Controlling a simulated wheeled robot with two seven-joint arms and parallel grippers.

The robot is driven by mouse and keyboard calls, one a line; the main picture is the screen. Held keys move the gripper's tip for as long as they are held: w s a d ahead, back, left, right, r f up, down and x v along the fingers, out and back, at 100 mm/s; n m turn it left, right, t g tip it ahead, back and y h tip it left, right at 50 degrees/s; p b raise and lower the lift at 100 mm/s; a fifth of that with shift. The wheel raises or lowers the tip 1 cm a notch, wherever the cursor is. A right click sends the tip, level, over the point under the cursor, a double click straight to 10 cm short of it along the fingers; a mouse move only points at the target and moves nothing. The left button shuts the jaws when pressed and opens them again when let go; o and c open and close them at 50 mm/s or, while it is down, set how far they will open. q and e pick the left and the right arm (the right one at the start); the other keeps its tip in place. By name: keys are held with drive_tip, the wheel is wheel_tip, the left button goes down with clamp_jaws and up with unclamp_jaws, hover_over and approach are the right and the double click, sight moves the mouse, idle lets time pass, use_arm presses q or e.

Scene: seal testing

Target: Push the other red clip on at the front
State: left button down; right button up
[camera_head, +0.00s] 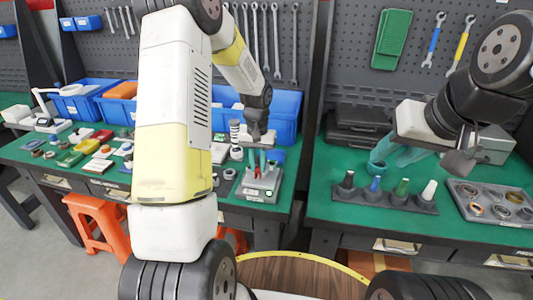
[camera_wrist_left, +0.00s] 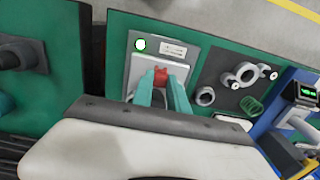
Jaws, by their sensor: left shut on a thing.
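My left gripper (camera_head: 260,160) points down over a small grey test fixture (camera_head: 262,188) at the right part of the left table. In the left wrist view, the teal fingertips (camera_wrist_left: 162,92) are shut on a red clip (camera_wrist_left: 160,75). The clip is at the light grey block of the fixture (camera_wrist_left: 178,70); whether it is fully seated on it cannot be told. A second red clip cannot be made out.
A row of coloured-tipped holders (camera_head: 385,193) and a grey tray of rings (camera_head: 497,203) lie on the right table. Small parts crowd the left table. Blue bins (camera_head: 96,101) stand behind. In the wrist view, a grey clamp part (camera_wrist_left: 240,74) lies beside the fixture.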

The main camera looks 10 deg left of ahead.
use_arm(q)
drive_tip(key=shift+f, duration=0.7)
drive_tip(key=c, duration=1.2)
unclamp_jaws()
drive_tip(key=shift+r, duration=3.5)
